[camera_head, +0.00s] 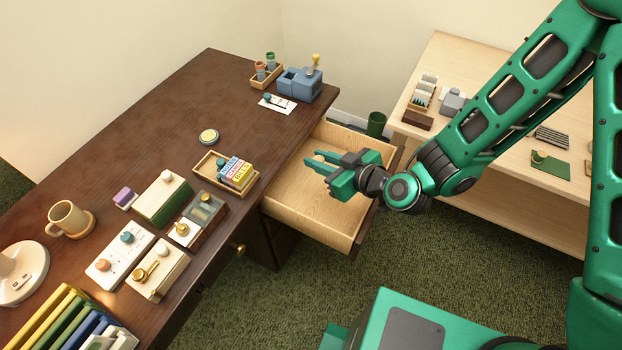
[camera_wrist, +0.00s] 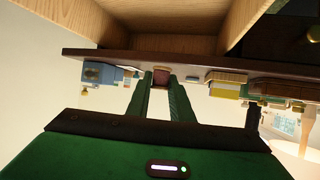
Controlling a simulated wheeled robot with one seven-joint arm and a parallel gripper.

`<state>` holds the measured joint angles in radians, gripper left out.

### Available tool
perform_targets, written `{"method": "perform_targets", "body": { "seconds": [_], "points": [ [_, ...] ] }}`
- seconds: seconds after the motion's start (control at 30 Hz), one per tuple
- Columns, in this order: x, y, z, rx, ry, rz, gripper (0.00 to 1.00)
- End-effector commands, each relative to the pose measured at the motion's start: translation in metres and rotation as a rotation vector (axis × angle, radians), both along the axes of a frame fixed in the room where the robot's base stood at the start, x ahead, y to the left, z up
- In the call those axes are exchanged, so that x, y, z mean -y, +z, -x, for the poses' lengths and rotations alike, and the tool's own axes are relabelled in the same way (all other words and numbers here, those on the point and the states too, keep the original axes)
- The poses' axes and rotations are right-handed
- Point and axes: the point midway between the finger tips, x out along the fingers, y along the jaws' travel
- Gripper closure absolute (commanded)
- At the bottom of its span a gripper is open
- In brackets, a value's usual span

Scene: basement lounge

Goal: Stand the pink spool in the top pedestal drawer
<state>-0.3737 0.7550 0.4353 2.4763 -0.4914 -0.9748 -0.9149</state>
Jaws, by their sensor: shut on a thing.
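The pedestal drawer (camera_head: 300,205) is pulled open at the desk's right end, its light wood floor bare where I see it. It also shows at the top of the wrist view (camera_wrist: 165,15). My gripper (camera_head: 312,164) reaches over the drawer from the right, level and above its floor. In the wrist view, my fingers (camera_wrist: 160,85) close around a small reddish-pink piece, which I take to be the pink spool (camera_wrist: 161,77). In the head view it is mostly hidden by the fingers, so I cannot tell its tilt.
The dark desk (camera_head: 150,130) carries a tray (camera_head: 212,167) with labelled boxes, a blue device (camera_head: 300,84), a small rack (camera_head: 266,74) and a mug (camera_head: 70,219). A pale table (camera_head: 510,200) stands to the right. A dark green bin (camera_head: 376,123) stands behind the drawer.

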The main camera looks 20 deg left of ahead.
Motion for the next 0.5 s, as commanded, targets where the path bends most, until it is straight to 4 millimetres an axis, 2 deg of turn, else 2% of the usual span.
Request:
{"method": "perform_targets", "body": {
  "seconds": [0.03, 0.1, 0.23, 0.37, 0.5],
  "points": [
    [-0.01, 0.002, 0.013, 0.001, 0.035, 0.0, 1.0],
    [-0.019, 0.005, 0.025, 0.002, 0.068, 0.0, 1.0],
    [-0.026, 0.005, 0.035, 0.0, 0.098, 0.001, 1.0],
    [-0.019, -0.004, 0.026, -0.004, 0.099, 0.004, 1.0],
    [-0.003, -0.019, 0.006, -0.007, 0.094, 0.004, 1.0]
  ]
}}
